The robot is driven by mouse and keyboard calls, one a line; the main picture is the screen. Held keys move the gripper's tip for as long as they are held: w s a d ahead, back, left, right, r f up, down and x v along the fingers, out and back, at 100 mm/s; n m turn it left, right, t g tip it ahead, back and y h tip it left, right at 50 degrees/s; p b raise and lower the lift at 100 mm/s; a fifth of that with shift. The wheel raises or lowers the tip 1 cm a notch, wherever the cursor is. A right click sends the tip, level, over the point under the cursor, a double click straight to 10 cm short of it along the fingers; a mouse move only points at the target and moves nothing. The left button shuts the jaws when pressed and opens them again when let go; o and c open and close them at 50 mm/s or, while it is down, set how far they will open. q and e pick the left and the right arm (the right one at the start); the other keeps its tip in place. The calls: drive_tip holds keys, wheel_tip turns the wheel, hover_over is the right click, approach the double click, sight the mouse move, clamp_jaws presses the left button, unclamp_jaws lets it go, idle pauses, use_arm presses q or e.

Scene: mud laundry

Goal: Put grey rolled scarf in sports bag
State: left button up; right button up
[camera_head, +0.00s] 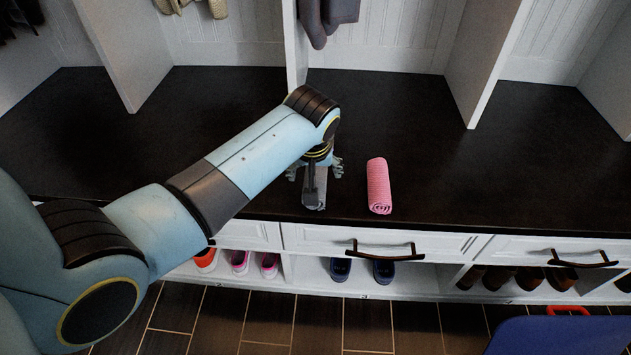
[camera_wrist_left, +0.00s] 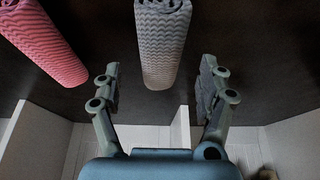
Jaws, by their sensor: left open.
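The grey rolled scarf (camera_wrist_left: 162,45) lies on the dark bench top. In the head view the grey rolled scarf (camera_head: 321,188) is mostly hidden under my left gripper (camera_head: 315,169). My left gripper is open above it, and in the left wrist view the spread fingers (camera_wrist_left: 158,78) point toward the roll's near end, one on each side. I cannot tell if they touch it. A blue bag (camera_head: 560,336) with a red handle, which looks like the sports bag, is cut off at the lower right of the head view. My right gripper is not in view.
A pink roll (camera_head: 379,186) lies just right of the grey one; it also shows in the left wrist view (camera_wrist_left: 42,38). White dividers (camera_head: 484,60) rise behind the bench. Drawers and shoes (camera_head: 340,268) are below its front edge. The bench's right side is clear.

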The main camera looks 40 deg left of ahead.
sight(321, 172)
use_arm(q)
drive_tip(key=b+x, duration=0.1)
drive_tip(key=x, duration=0.2)
drive_tip(key=shift+f, duration=0.25)
drive_tip(key=shift+r, duration=0.1)
drive_tip(key=shift+c, duration=0.4)
drive_tip(key=c, duration=1.3)
drive_tip(key=shift+c, duration=0.2)
